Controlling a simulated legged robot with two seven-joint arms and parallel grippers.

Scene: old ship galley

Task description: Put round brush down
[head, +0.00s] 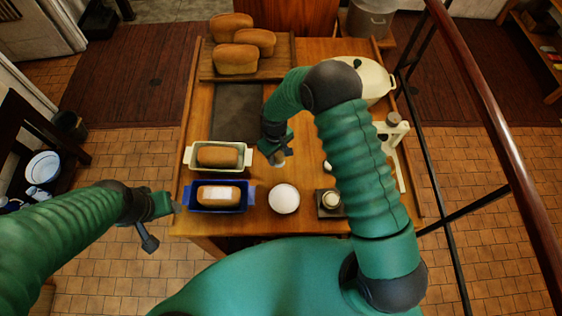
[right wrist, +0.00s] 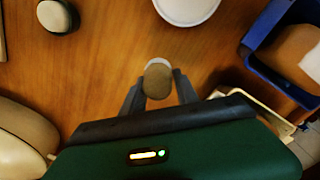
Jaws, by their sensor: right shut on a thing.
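My right gripper (head: 277,156) is over the middle of the wooden table (head: 310,60), in front of the dark slab. In the right wrist view its two fingers (right wrist: 158,92) are shut on the round brush (right wrist: 158,80), which has a brown round top and a pale edge. In the head view the brush is mostly hidden by the gripper. I cannot tell whether it touches the table. My left gripper (head: 168,207) is off the table's left edge, beside the blue loaf pan; its fingers are too small to judge.
A blue loaf pan (head: 250,190) and a cream loaf pan (head: 187,155) hold bread at the left. A white round bowl (head: 284,198) is near the front, left of a small cup (head: 331,199). Loaves (head: 236,59) stand on a board behind. Bare wood surrounds the brush.

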